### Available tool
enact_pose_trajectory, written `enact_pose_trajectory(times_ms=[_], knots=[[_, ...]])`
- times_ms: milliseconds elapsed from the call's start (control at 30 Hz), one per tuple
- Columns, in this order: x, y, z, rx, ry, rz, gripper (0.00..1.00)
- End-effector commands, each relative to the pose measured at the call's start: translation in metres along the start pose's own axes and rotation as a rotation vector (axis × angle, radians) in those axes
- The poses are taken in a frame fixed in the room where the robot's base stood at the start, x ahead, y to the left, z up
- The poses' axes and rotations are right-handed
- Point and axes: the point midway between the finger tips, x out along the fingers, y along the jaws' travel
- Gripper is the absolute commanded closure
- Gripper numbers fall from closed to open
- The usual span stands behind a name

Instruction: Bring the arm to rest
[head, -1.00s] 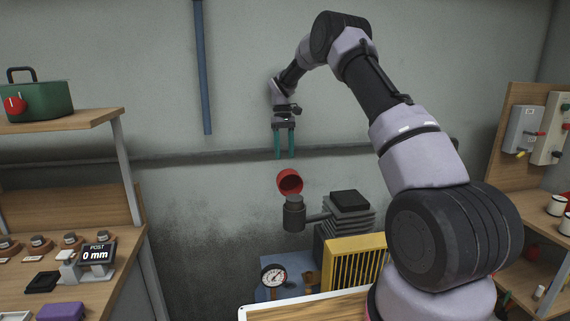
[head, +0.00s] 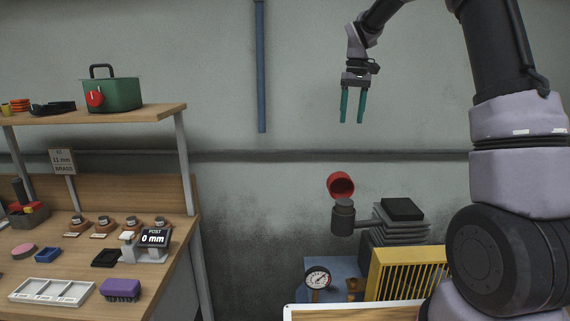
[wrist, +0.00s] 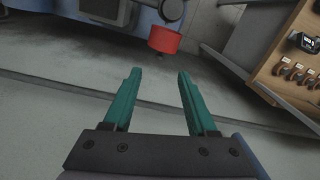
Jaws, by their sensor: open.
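My gripper (head: 353,106) hangs in the air in front of the grey wall, its two teal fingers apart and pointing down. Nothing is between the fingers. In the wrist view the open fingers (wrist: 156,85) show again, with a red cylindrical cap (wrist: 164,40) beyond their tips. In the head view the red cap (head: 340,184) is tilted open on the compressor's grey cylinder (head: 343,218), below my gripper and apart from it. My arm rises at the right and bends over at the top, partly out of the picture.
A yellow grille (head: 408,274) and a gauge (head: 317,278) are below. Air around my gripper is clear.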

Motion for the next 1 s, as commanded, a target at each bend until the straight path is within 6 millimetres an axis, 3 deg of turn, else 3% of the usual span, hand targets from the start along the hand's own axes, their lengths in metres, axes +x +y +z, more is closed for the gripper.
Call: enact_pose_trajectory(times_ms=[33,200,433,667,800,1000], knots=[[-0.016,-0.001,0.016,0.020,0.032,0.000,0.42],[-0.052,-0.006,0.067,0.099,0.132,-0.008,0.42],[-0.083,-0.013,0.140,0.214,0.271,-0.033,0.42],[-0.092,-0.021,0.213,0.330,0.411,-0.073,0.42],[-0.087,-0.026,0.255,0.404,0.495,-0.107,0.42],[-0.073,-0.032,0.299,0.489,0.592,-0.154,0.42]])
